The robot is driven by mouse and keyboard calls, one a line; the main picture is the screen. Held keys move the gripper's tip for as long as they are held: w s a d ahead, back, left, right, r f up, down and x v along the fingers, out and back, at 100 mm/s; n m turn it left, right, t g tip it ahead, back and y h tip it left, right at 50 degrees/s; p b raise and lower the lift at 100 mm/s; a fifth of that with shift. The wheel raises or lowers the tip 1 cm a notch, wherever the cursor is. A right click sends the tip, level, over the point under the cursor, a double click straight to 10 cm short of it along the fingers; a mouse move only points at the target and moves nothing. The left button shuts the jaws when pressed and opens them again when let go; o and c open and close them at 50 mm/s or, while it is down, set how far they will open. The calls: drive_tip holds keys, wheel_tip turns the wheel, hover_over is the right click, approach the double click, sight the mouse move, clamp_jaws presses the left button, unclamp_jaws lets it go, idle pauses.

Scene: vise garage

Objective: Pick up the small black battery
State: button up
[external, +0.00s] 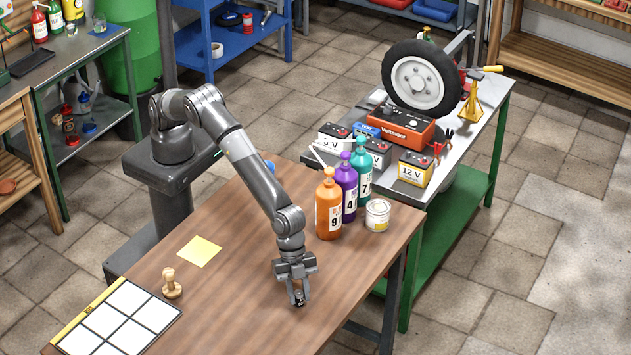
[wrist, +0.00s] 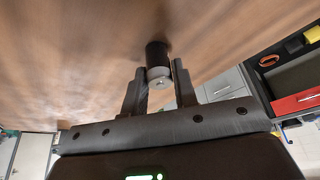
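The small black battery (wrist: 157,55) is a short upright cylinder with a black side and a silver end. In the wrist view it is between the tips of the two fingers of my gripper (wrist: 159,77), with its silver end toward me and its black end at the wooden tabletop. The fingers are very close to its sides; I cannot tell whether both touch it. In the external view my gripper (external: 299,292) points down near the front edge of the brown table (external: 235,305), with the battery (external: 299,298) partly hidden between the fingers.
Orange (external: 329,207), purple (external: 346,187) and teal (external: 361,172) bottles and a tin (external: 377,215) stand at the table's back right. Larger batteries (external: 415,169) sit on the metal bench.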

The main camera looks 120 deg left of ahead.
clamp_jaws()
drive_tip(key=shift+r, duration=0.1)
